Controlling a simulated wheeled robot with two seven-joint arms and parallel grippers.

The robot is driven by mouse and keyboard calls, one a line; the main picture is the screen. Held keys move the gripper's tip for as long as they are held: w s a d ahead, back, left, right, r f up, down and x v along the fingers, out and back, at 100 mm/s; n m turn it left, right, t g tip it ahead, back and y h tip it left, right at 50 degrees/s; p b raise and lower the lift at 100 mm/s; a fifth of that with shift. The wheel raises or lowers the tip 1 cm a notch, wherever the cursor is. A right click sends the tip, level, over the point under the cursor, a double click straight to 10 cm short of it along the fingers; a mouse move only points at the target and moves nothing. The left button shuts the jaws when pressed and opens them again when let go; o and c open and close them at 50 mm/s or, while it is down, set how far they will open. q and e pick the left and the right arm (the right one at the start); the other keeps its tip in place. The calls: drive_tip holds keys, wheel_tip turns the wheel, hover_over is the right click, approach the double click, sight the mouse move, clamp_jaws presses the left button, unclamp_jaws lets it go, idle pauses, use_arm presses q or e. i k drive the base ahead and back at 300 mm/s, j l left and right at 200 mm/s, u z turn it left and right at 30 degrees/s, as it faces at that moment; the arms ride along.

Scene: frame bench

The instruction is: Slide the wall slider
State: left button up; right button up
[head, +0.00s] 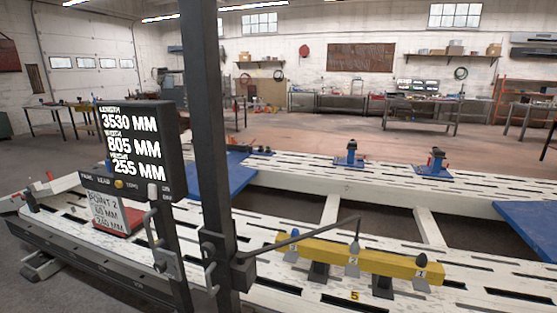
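A tall dark upright post (211,130) rises through the picture left of the middle and runs out of the top; it may be the wall slider, but nothing labels it. Low on it is a block with a metal handle (209,262). A thin measuring arm (300,238) reaches right from the block, its tip above the yellow bar (385,263). A dark display panel (133,140) beside the post reads length 3530 mm, width 805 mm, height 255 mm. A second handle (152,238) hangs below the panel. Neither of my grippers is in view.
The white slotted frame bench (185,210) fills the foreground, with a dark rail (90,262) along its near left edge. Blue plates (215,176) and blue clamps (433,163) sit on it. Open floor (290,140) lies behind, before the workbenches (420,112).

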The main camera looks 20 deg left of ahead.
sight(220, 274)
drive_tip(key=u, duration=1.6)
